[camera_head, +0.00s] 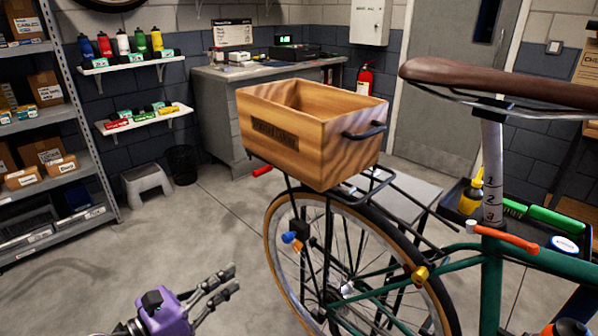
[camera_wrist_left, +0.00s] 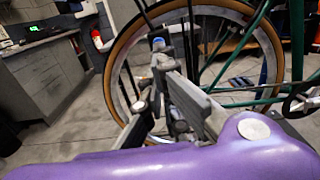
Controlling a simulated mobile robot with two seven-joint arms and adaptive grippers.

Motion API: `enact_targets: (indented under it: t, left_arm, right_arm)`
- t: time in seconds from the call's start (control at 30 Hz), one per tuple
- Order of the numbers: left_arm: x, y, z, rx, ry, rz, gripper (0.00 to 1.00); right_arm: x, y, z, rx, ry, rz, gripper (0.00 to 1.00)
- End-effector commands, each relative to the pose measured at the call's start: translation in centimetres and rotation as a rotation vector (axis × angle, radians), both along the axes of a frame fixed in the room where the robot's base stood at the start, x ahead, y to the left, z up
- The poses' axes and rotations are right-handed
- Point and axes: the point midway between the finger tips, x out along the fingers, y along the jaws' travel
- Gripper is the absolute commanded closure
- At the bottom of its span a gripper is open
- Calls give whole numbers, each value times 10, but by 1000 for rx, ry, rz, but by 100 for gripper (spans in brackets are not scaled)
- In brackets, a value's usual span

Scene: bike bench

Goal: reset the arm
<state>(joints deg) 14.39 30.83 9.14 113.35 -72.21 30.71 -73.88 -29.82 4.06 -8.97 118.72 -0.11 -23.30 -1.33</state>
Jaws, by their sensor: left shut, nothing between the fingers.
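My left gripper (camera_head: 231,278) is at the lower left of the head view, over the bare floor, with its purple wrist body below it. Its fingers are shut and hold nothing. It is left of the bicycle's rear wheel (camera_head: 352,270), apart from it in the picture. In the left wrist view the dark fingers (camera_wrist_left: 163,72) point forward, with the rear wheel (camera_wrist_left: 122,62) behind them. My right gripper is not in view.
A wooden crate (camera_head: 350,140) sits on the bike's rear rack (camera_head: 385,185). The green frame (camera_head: 455,257) and brown saddle (camera_head: 480,82) are at right. A grey stool (camera_head: 147,187), shelf unit (camera_head: 92,160) and workbench (camera_head: 222,110) stand behind. The floor (camera_head: 120,265) at left is clear.

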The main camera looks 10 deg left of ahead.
Motion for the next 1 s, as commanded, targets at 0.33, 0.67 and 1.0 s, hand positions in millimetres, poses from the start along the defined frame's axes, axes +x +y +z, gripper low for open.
enact_targets:
  t: [0.33, 0.67, 1.0]
  left_arm:
    - [2, 46, -12, -1063, 462, 272, 100]
    - [-140, 58, -198, -2246, 990, 819, 100]
    - [-326, -2, -292, 2506, -982, -1232, 100]
  right_arm:
    - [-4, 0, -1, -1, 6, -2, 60]
    - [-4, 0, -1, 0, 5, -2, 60]
    - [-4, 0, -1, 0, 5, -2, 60]
